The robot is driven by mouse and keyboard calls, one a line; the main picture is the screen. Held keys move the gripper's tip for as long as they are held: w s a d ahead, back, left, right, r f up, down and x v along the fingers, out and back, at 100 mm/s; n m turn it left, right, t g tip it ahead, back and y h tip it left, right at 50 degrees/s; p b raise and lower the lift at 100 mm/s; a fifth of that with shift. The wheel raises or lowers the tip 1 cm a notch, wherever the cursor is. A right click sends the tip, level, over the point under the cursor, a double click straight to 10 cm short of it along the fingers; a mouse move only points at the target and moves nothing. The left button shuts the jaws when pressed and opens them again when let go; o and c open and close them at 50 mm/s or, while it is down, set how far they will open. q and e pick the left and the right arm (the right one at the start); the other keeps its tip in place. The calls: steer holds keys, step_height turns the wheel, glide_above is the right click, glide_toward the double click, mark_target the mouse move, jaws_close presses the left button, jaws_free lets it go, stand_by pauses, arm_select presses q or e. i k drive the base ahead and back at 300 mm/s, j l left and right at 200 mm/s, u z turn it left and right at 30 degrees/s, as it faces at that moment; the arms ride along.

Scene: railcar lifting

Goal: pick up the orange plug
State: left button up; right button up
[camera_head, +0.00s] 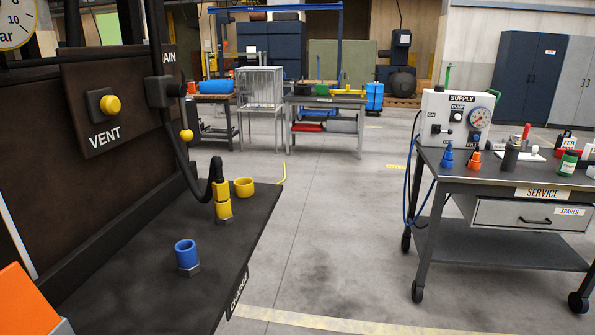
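A small orange plug (474,160) stands on the top of the grey service cart (450,170) on the right, near the front left part of the cart top. A similar blue plug (447,155) stands just to its left. A dark cylinder with a grey cap (511,152) stands to its right. The white SUPPLY box (456,117) with a gauge stands behind the plugs.
On the left, a dark bench (130,280) bears a blue socket (187,256), a yellow ring (244,187) and a yellow coupling (223,208) on a black hose. Blue hoses (411,165) hang at the cart's left side. Clear floor (335,220) lies between bench and cart.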

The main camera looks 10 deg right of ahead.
mark_target(475, 158)
steer(key=i+l+u, duration=0.1)
steer(key=l+u, duration=0.7)
steer(key=k+l+u, duration=0.1)
steer(key=l+u, duration=0.2)
steer(key=l, duration=2.6)
steer(key=l+u, duration=0.1)
steer(key=l, duration=1.2)
steer(key=l+u, duration=0.1)
steer(key=l, duration=1.2)
steer(key=k, duration=0.1)
